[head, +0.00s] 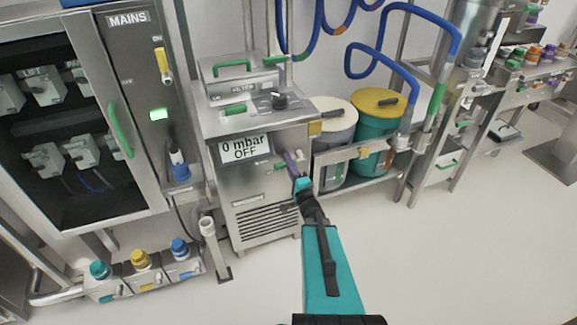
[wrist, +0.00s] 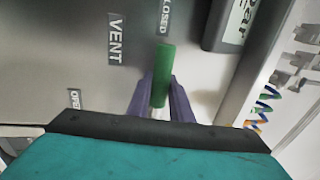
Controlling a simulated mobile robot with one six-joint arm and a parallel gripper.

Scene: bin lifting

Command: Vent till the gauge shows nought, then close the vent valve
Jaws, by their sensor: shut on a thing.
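The gauge display (head: 245,149) on the front of the steel cabinet reads "0 mbar OFF". The vent valve's green handle (wrist: 164,62) stands upright in the wrist view, its free end at the "CLOSED" label (wrist: 163,16). The "VENT" label (wrist: 115,38) is left of it, and the "OPEN" label (wrist: 75,99) is lower left. My gripper (wrist: 161,88) has its purple fingers shut on the handle's lower part, one on each side. In the head view, my gripper (head: 292,161) is at the cabinet's right front. The handle's pivot is mostly hidden by my gripper.
A mains cabinet (head: 130,60) with a lit green indicator stands at left. Grey and green drums (head: 378,118) stand on a shelf at right, below blue hoses (head: 395,55). Capped floor fittings (head: 141,262) lie at lower left.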

